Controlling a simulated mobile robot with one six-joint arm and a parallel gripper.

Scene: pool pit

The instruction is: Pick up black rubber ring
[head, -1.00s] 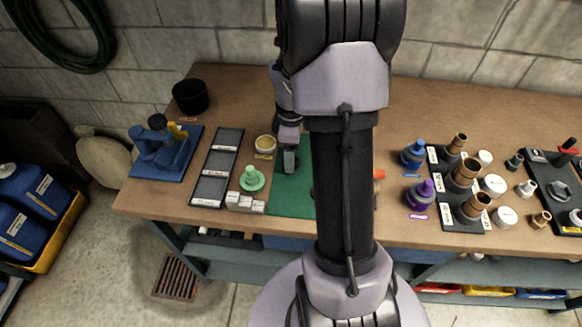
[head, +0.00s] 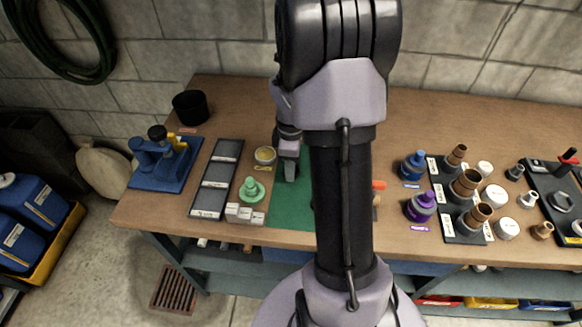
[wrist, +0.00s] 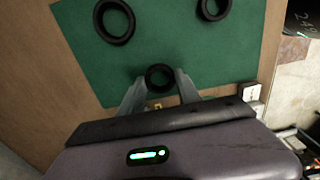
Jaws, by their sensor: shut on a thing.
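A small black rubber ring (wrist: 160,67) sits between the two fingertips of my gripper (wrist: 159,82) in the wrist view, and the fingers are shut on it. The green mat (wrist: 75,45) lies behind the ring; I cannot tell whether the ring touches the mat. A larger black ring (wrist: 101,32) lies on the mat at upper left, and another black ring (wrist: 204,15) lies at upper right. In the head view my gripper (head: 291,172) is over the left part of the mat (head: 288,208); my arm hides the held ring and much of the mat.
Left of the mat are a green stepped piece (head: 250,190), a yellow-topped cup (head: 265,156), white blocks (head: 245,213) and a black tray (head: 216,178). Right of my arm are blue (head: 412,168) and purple (head: 420,207) bottles and racks of brown fittings (head: 466,184).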

